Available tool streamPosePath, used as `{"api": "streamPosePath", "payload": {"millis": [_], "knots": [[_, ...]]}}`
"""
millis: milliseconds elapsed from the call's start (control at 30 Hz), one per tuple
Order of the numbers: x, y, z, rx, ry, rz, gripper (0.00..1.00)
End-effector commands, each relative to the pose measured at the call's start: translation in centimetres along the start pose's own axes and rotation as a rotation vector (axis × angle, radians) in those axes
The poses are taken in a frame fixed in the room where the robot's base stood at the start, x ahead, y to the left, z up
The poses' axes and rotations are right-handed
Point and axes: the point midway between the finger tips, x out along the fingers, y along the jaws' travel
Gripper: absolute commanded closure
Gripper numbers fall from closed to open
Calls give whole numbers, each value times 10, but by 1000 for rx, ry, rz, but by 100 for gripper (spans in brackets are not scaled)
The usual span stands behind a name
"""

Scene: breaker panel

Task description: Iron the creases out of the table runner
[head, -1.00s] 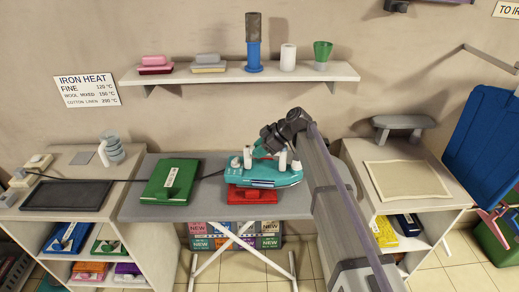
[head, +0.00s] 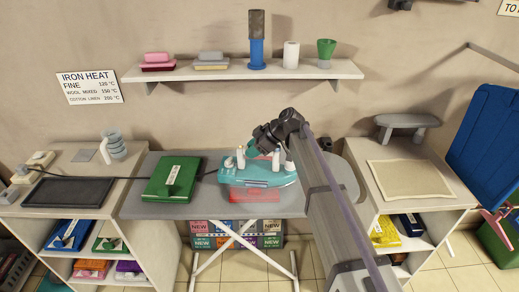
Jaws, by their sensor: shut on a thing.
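A teal iron (head: 262,176) with white handle posts is over the grey ironing board (head: 200,207). My gripper (head: 258,151) is shut on the iron, reaching in from the upper right; its fingertips are partly hidden by the handle. A red folded cloth (head: 254,195) lies on the board below and in front of the iron, which hides part of it. It looks pale and hazy. A green folded cloth (head: 173,180) with a light tag lies to the left on the board. I cannot tell which cloth is the table runner, or whether the iron touches the red one.
A dark mat (head: 70,191) lies on the left cabinet, beside a grey stacked object (head: 115,144). A black cord runs from the left cabinet to the iron. A cream cloth (head: 410,179) lies on the right cabinet. A wall shelf (head: 225,73) is above.

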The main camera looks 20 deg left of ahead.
Motion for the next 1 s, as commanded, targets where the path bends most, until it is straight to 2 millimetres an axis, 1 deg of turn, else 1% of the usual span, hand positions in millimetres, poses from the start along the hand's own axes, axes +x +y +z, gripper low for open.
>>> {"api": "streamPosePath", "payload": {"millis": [700, 800, 1000], "knots": [[48, -9, -52, -1, 1, 0, 100], [52, -9, -56, 0, 1, 1, 100], [53, -10, -58, 0, 1, 1, 100]]}}
